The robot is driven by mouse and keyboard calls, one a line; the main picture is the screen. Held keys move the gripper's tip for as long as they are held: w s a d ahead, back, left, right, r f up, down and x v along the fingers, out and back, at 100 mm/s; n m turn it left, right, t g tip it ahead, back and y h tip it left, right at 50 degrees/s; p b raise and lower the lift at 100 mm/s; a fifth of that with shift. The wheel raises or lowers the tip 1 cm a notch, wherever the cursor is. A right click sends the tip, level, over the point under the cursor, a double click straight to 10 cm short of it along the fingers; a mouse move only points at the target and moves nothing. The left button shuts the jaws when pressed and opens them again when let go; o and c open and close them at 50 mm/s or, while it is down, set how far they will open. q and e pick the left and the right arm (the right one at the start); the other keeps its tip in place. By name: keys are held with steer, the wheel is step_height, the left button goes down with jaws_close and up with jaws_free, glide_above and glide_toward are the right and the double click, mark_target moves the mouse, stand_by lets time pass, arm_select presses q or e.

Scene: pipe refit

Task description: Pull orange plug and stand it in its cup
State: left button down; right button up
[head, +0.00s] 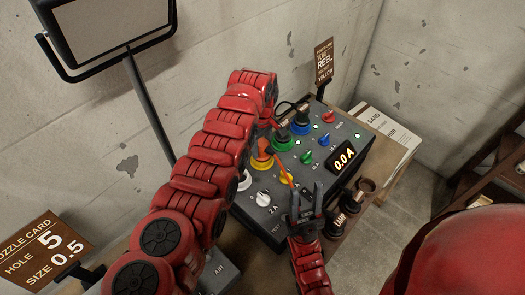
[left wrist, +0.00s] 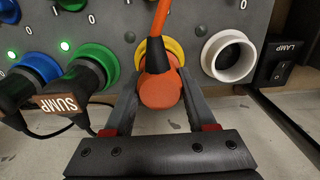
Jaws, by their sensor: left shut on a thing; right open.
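The orange plug (left wrist: 160,88) sits at the yellow-ringed socket (left wrist: 173,50) on the grey panel. Its orange cable (left wrist: 160,20) rises across the panel, and also shows in the head view (head: 283,169). My left gripper (left wrist: 159,80) is shut on the plug, one finger on each side. In the head view my left arm largely hides the plug and this gripper. I cannot tell how deep the plug sits. My right gripper (head: 307,190) is open and empty, above the panel's front edge.
A sign (head: 323,62) stands behind.

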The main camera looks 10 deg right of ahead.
mark_target(261, 142)
arm_select(q)
steer(key=shift+r+p, duration=0.85)
steer(key=shift+r, duration=0.5)
steer(key=shift+r+p, duration=0.5)
steer(key=shift+r, duration=0.55)
steer(key=c, duration=0.8)
jaws_free()
jaws_close()
